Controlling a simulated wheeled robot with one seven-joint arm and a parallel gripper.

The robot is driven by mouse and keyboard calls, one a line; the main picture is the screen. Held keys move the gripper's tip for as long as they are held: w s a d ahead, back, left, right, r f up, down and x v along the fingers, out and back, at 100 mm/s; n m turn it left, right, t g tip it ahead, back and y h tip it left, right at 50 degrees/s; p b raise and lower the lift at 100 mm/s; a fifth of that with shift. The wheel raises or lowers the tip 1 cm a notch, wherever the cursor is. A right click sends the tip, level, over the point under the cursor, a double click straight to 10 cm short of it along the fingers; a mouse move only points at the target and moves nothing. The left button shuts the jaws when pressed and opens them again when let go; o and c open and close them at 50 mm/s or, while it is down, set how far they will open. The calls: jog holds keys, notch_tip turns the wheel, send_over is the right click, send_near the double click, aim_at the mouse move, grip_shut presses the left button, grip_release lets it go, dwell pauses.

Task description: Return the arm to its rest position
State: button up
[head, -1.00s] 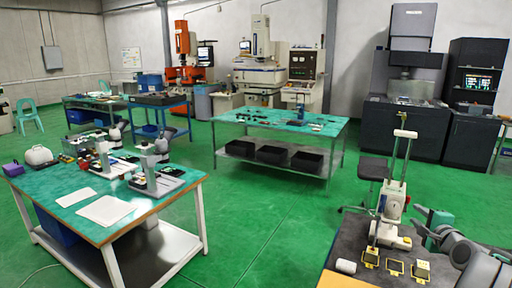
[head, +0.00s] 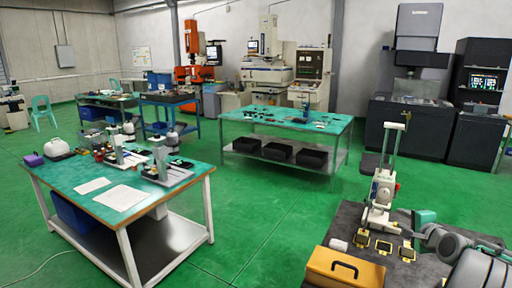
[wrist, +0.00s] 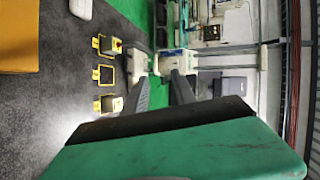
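My arm reaches in from the lower right of the head view. My gripper, with its teal housing, is beside the white upright device (head: 381,190), to its right. In the wrist view the teal housing fills the bottom. Two dark grey fingers of my gripper (wrist: 160,78) point away with a gap between them, open, with nothing seen held. The fingertips are small and hard to make out against the pale parts behind.
The dark bench top (head: 345,220) holds an orange box (head: 343,270) and small yellow-framed pieces (head: 383,246), also in the wrist view (wrist: 106,75). A teal-topped table (head: 235,117) stands mid-room, another workbench (head: 85,205) at left. Green floor between is clear.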

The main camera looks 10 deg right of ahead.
jog(key=a+f+n+g+y, duration=0.1)
jog(key=a+n, duration=0.2)
jog(key=a, duration=0.5)
jog(key=a+f+n+g+y, duration=0.1)
jog(key=a+f+n+g, duration=0.1)
jog(key=a, duration=0.7)
jog(key=s+a+f+n+g+y, duration=0.1)
jog(key=a+n, duration=0.3)
jog(key=a, duration=0.4)
jog(key=shift+a+f+n+g+y, duration=0.3)
jog(key=shift+a+f+g, duration=0.05)
jog(key=shift+f+g, duration=0.15)
jog(key=s+a+f+n+g, duration=0.3)
jog(key=s+a+f+n, duration=0.15)
jog(key=s+a, duration=0.55)
jog(key=s+a+f+n+g, duration=0.35)
jog(key=s+a+n, duration=0.35)
jog(key=s, duration=0.6)
notch_tip(320, 180, down, 6)
jog(key=w+m+b, duration=0.1)
jog(key=w+b, duration=0.1)
jog(key=b, duration=0.8)
jog(key=shift+w+r+t, duration=0.25)
jog(key=shift+w+t, duration=0.05)
jog(key=shift+t, duration=0.15)
